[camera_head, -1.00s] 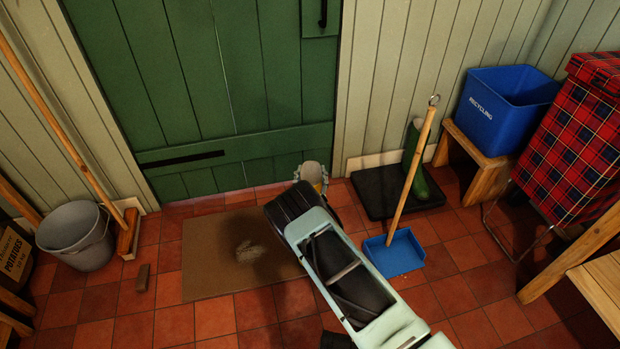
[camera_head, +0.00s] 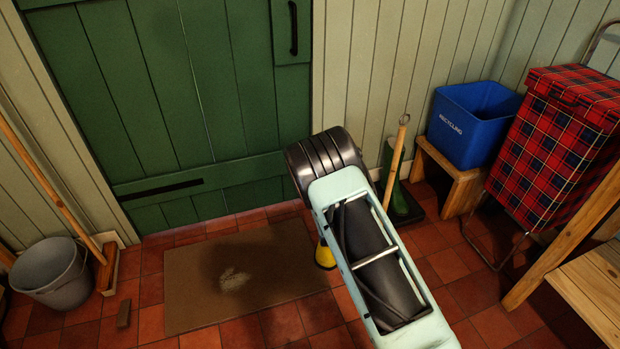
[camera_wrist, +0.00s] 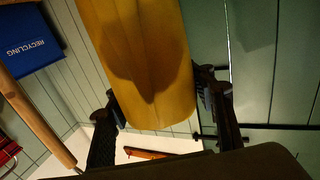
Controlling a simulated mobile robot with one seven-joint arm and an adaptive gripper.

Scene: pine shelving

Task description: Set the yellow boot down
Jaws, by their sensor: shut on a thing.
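The yellow boot (camera_wrist: 140,50) fills the top middle of the wrist view, between the two fingers of my gripper (camera_wrist: 162,115), which is shut on it. In the head view only a yellow end of the boot (camera_head: 325,256) shows, below my arm near the mat's right edge; the rest and my fingers are hidden by the arm. I cannot tell whether it touches the floor. A green boot (camera_head: 401,200) stands upright to the right of my arm, at the wall. The dark tray around it is mostly hidden behind my arm.
A brown mat (camera_head: 200,290) lies before the green door (camera_head: 160,100). A wooden handle (camera_head: 396,165) leans near the green boot. A blue recycling bin (camera_head: 475,125) sits on a wooden stool (camera_head: 455,178), beside a tartan trolley bag (camera_head: 560,150). A grey bucket (camera_head: 50,275) stands left.

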